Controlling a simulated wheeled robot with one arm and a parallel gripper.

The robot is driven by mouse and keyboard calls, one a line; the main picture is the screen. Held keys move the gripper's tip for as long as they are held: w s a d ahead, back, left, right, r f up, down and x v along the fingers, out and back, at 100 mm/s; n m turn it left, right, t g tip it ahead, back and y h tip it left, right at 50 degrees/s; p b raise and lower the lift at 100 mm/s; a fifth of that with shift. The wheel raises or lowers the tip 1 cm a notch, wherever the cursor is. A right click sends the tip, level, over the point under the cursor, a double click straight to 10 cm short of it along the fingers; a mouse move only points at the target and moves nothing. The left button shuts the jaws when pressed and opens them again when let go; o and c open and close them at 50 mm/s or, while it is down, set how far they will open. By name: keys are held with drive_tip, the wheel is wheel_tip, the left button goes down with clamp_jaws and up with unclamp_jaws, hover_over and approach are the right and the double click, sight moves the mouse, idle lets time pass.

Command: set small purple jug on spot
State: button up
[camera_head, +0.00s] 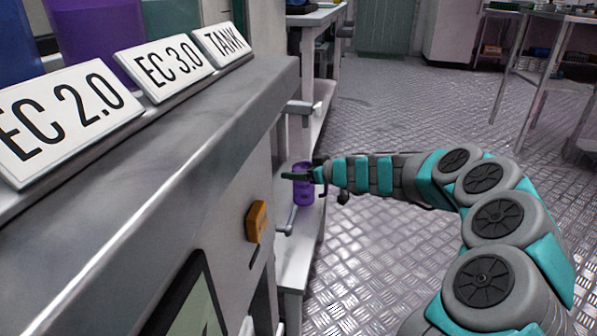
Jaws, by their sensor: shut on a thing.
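The small purple jug (304,192) is upright at the centre of the view, at the left end of my outstretched arm. My gripper (296,176) is shut on the jug near its top, and its dark finger crosses in front of the jug. The jug is over or on a narrow pale lower shelf (295,262); I cannot tell whether its base touches. No marked spot can be made out.
A grey metal counter (150,190) fills the left, with white signs EC 2.0 (70,118), EC 3.0 (165,68) and TANK (228,43). A larger purple container (95,40) stands behind them. An orange knob (256,221) protrudes. The patterned floor is open at right.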

drive_tip(key=o, duration=1.2)
drive_tip(key=shift+c, duration=0.2)
drive_tip(key=shift+s, duration=0.1)
drive_tip(key=v, duration=0.7)
drive_tip(key=shift+s+d, duration=0.2)
drive_tip(key=shift+d, duration=0.1)
drive_tip(key=shift+r, duration=0.1)
